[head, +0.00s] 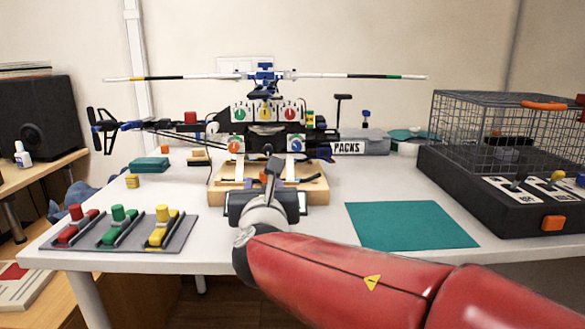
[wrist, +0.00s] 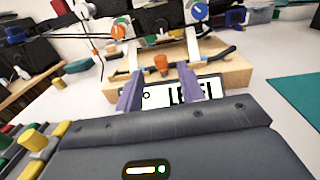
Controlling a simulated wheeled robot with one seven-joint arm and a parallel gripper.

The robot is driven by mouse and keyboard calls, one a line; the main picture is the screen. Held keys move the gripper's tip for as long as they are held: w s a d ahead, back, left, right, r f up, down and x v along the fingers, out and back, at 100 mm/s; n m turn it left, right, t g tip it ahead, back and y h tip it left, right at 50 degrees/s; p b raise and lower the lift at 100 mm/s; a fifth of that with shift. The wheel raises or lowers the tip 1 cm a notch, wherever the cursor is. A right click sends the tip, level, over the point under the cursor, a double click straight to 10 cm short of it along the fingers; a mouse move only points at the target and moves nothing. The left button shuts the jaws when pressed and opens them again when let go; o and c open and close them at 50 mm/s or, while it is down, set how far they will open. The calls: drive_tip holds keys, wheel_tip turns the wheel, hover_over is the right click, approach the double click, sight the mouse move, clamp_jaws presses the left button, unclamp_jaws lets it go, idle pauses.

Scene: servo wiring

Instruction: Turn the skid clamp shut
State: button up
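The model helicopter (head: 265,110) stands on a wooden stand (head: 315,190) on the white table. In the wrist view, an orange knob (wrist: 161,64), which looks like the skid clamp, sits upright on the front of the wooden stand (wrist: 228,73), between the white skid legs. My gripper (wrist: 158,77) is open, its two purple fingers apart and pointing at the stand, with the knob seen between their tips. It does not visibly touch the knob.
A tray with red, green and yellow levers (head: 120,248) lies at the front left. A teal mat (head: 410,226) lies right of the stand. A wire cage on a black base (head: 500,130) stands at the right. A black-and-white label plate (wrist: 180,93) shows beneath the fingers.

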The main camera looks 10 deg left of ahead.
drive_tip(key=x, duration=0.7)
drive_tip(key=shift+a+p, duration=0.1)
drive_tip(key=shift+p, duration=0.2)
